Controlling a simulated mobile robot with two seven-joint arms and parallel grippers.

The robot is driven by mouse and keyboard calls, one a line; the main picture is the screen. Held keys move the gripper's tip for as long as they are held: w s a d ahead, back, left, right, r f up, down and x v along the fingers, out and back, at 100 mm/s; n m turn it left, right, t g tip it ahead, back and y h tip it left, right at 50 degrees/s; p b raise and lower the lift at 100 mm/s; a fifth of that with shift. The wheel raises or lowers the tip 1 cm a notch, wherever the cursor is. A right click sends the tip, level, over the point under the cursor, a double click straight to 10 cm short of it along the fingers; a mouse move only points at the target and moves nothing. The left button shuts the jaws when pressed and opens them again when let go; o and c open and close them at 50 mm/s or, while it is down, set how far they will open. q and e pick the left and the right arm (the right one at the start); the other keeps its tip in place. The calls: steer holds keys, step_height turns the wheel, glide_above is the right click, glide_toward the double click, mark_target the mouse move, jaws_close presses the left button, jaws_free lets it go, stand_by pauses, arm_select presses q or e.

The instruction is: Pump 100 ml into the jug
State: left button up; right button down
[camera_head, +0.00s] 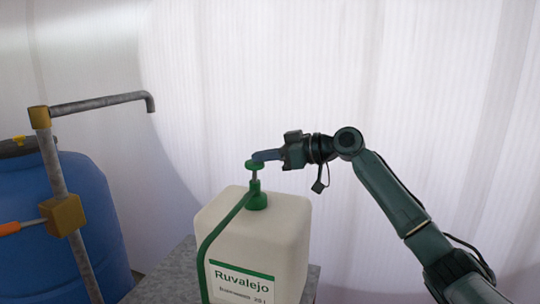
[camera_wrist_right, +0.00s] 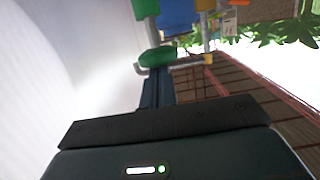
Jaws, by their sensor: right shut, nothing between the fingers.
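A white canister (camera_head: 265,235) labelled "Ruvalejo" stands upright on a grey surface. A green pump with a round green head (camera_head: 255,165) is fitted in its top, and a green hose (camera_head: 213,235) runs down its front. The pump's rod shows below the head, so the head stands raised. My right gripper (camera_head: 266,155) is shut and empty, its fingertips at the top of the pump head; I cannot tell whether they touch. In the right wrist view the shut fingers (camera_wrist_right: 157,84) point at the green pump head (camera_wrist_right: 156,58). I cannot make out a jug. My left gripper is not in view.
A blue barrel (camera_head: 90,225) stands at the left. In front of it is a grey pipe (camera_head: 60,180) with a brass block (camera_head: 64,215), an orange handle (camera_head: 9,228) and a spout (camera_head: 105,102) reaching right. The grey support (camera_head: 165,278) shows beside the canister.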

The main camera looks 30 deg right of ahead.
step_height(320, 180, up, 2)
steer(key=shift+a+r+p, duration=0.1)
steer(key=shift+r+p, duration=0.15)
steer(key=shift+p, duration=0.4)
arm_select(q)
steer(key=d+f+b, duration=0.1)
steer(key=b, duration=0.2)
steer(key=shift+b, duration=0.4)
arm_select(e)
steer(key=f+v, duration=0.1)
steer(key=v, duration=0.9)
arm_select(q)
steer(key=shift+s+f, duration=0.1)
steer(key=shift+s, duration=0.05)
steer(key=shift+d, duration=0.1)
